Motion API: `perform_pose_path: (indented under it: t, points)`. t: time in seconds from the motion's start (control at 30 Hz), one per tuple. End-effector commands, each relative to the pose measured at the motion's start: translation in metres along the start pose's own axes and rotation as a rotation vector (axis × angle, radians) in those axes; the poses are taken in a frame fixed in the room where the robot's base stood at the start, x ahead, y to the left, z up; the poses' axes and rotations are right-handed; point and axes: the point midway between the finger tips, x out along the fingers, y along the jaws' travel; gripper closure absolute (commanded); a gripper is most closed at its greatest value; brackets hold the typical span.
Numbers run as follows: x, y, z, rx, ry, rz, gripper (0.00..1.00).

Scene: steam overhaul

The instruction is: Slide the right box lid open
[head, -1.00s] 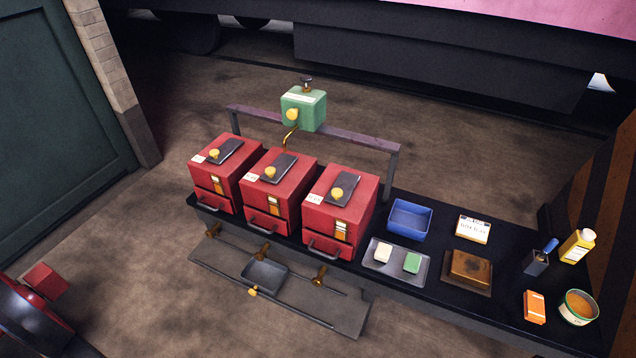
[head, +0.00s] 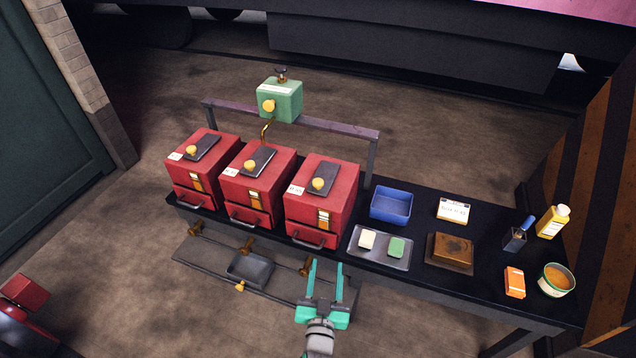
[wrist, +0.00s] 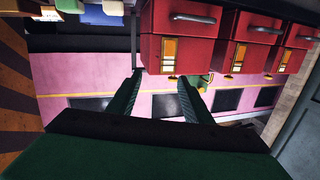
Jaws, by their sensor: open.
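The right box (head: 335,208) is the rightmost of three red boxes in the head view. Its dark lid (head: 327,174) lies on the sloped top and bears a yellow knob (head: 318,184). The lid appears to be in place, with no opening visible. My gripper (head: 325,267) is open and empty, in front of and below the right box, with its teal fingers pointing toward the bench. In the wrist view, which looks upside down, the open fingers (wrist: 160,78) show apart below the red box (wrist: 170,55) at the left; its lid is hidden there.
The left box (head: 202,172) and middle box (head: 255,190) stand alongside. A green container (head: 280,102) sits on a rail behind them. A grey tray (head: 380,250), blue bin (head: 391,203) and brown block (head: 450,250) lie to the right. A lower shelf (head: 200,260) juts out in front.

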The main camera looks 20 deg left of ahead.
Motion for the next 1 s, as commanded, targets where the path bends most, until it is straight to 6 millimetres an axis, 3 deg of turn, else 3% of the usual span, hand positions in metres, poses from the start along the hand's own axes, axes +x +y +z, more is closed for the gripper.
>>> perform_pose_path:
  t: [0.03, 0.1, 0.33, 0.57, 0.77, 1.0]
  points:
    - [0.023, -0.005, -0.011, -0.008, 0.014, -0.020, 0.54]
    - [0.050, -0.012, -0.023, -0.021, 0.024, -0.044, 0.54]
    - [0.120, -0.033, -0.064, -0.065, 0.049, -0.115, 0.54]
    - [0.150, -0.043, -0.085, -0.092, 0.057, -0.146, 0.54]
    - [0.165, -0.046, -0.088, -0.095, 0.057, -0.151, 0.54]
    - [0.202, -0.052, -0.090, -0.097, 0.058, -0.152, 0.54]
